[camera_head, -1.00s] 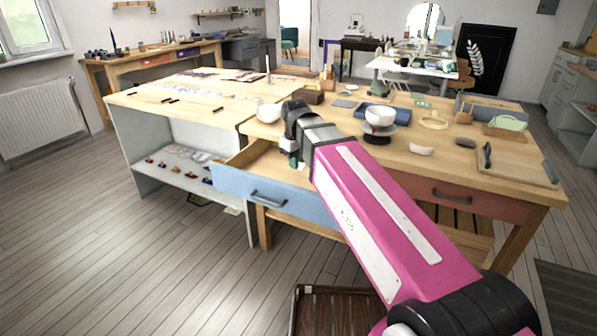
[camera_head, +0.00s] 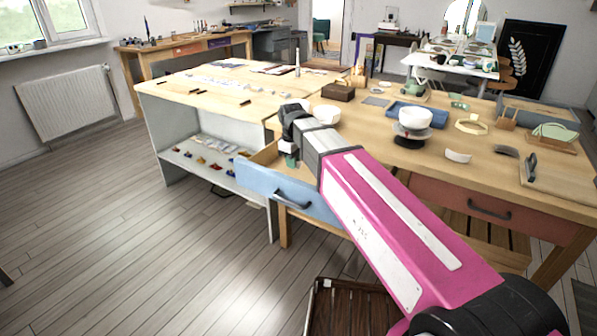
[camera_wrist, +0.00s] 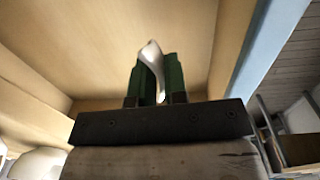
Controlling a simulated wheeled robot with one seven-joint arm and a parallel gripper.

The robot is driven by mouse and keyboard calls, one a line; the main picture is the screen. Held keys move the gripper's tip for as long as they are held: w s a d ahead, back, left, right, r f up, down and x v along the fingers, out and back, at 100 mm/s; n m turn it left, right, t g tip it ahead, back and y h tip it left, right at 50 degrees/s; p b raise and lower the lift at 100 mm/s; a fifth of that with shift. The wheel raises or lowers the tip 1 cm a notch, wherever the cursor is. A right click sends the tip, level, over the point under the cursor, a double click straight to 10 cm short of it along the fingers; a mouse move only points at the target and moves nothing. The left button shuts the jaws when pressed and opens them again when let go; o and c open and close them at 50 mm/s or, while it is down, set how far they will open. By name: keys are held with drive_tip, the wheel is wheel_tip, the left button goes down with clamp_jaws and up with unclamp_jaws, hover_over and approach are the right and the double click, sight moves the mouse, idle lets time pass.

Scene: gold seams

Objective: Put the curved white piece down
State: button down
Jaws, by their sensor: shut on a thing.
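A curved white piece (camera_wrist: 151,56) stands between the green fingers of my gripper (camera_wrist: 154,82) in the wrist view, and the gripper is shut on it. In the head view my gripper (camera_head: 290,160) points down over the open blue-fronted drawer (camera_head: 290,192). The piece in its fingers cannot be made out there. The wrist view shows the drawer's bare wood interior (camera_wrist: 100,45) around the fingers. Whether the piece touches the drawer floor cannot be told. Another curved white piece (camera_head: 458,156) lies on the workbench to the right.
On the workbench (camera_head: 370,150) stand a white bowl (camera_head: 413,118) on a dark turntable, a second white bowl (camera_head: 327,114), a blue tray (camera_head: 400,108) and a board (camera_head: 560,175). A slatted wooden crate (camera_head: 350,308) is on the floor. Floor at left is clear.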

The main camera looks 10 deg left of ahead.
hover_over(297, 176)
wheel_tip(297, 176, down, 2)
drive_tip(key=shift+s+a+f, duration=0.1)
drive_tip(key=shift+s+f, duration=0.05)
drive_tip(key=shift+f, duration=2.1)
drive_tip(key=c, duration=1.1)
unclamp_jaws()
drive_tip(key=shift+f, duration=0.1)
drive_tip(key=shift+c, duration=0.2)
wheel_tip(297, 176, up, 12)
drive_tip(key=shift+s, duration=0.2)
